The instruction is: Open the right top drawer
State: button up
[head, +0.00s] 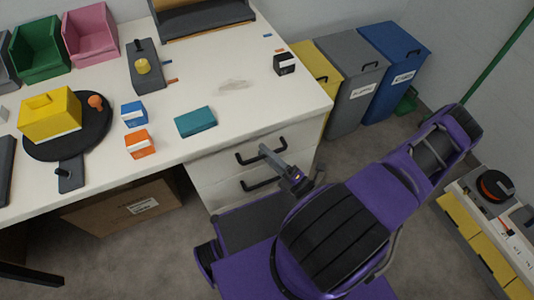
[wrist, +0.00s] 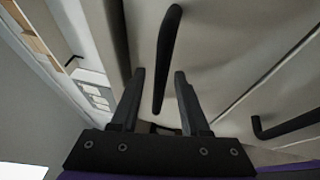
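The top drawer (head: 228,158) is in the desk's front, below the worktop, and looks shut. Its black bar handle (head: 250,158) shows in the head view, partly hidden by my gripper. My gripper (head: 266,151) is at the right part of this handle. In the wrist view, my gripper (wrist: 161,80) is open, its two dark fingers apart. The black handle (wrist: 167,50) runs between them in the picture, with a gap on each side. I cannot tell how deep the handle sits between the fingers.
A lower drawer handle (head: 258,185) is below; it also shows in the wrist view (wrist: 287,124). The desktop (head: 240,105) holds a teal box (head: 196,121) and other small items. Grey (head: 355,95) and blue (head: 393,75) bins stand right of the desk. A cardboard box (head: 125,207) is underneath.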

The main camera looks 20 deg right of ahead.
grip_shut()
dwell(1.2)
